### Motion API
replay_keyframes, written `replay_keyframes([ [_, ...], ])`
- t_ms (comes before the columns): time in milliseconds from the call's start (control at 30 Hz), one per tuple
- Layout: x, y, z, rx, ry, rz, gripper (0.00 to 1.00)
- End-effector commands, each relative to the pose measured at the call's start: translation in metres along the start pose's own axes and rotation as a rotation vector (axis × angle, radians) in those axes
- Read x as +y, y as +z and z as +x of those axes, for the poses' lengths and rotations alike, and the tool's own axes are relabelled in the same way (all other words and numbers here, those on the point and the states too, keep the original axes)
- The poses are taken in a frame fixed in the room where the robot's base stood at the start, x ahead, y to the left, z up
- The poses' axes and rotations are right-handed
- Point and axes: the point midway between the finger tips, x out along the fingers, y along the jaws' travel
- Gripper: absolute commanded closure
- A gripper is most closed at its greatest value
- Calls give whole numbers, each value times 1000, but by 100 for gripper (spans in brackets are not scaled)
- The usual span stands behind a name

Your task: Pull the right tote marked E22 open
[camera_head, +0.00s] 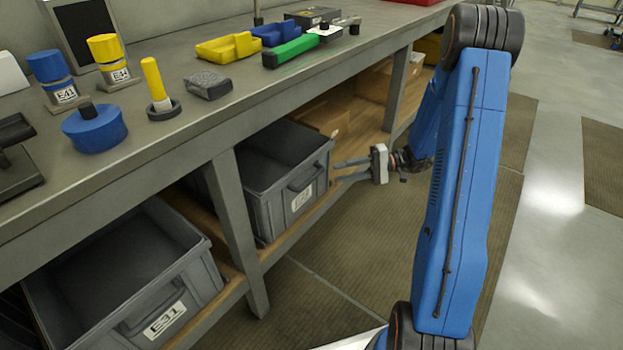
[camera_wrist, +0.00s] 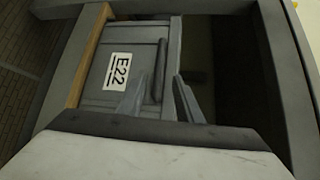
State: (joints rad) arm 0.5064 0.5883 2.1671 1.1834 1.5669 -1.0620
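The grey tote marked E22 (camera_head: 279,206) stands on the wooden shelf under the bench, to the right of a bench leg. Its label (camera_wrist: 118,70) is readable in the wrist view, left of the dark bar handle (camera_wrist: 159,70). My gripper (camera_head: 335,171) is at the right of the tote's front, fingers pointing at it. The fingers are apart and empty. In the wrist view my gripper (camera_wrist: 161,80) has one finger on each side of the handle in the picture. I cannot tell whether a finger touches the tote.
A second grey tote marked E31 (camera_head: 166,319) stands on the shelf at the lower left. The bench leg (camera_head: 238,225) is between the totes. A cardboard box (camera_head: 328,118) is behind E22. The floor in front (camera_head: 330,240) is clear.

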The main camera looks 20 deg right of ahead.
Motion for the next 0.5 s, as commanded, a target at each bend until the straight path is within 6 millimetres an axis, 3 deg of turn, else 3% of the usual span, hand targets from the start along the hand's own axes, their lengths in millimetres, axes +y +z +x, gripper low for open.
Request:
replay_keyframes([
  [500, 0, 1, 88, -4, 1, 0, 68],
])
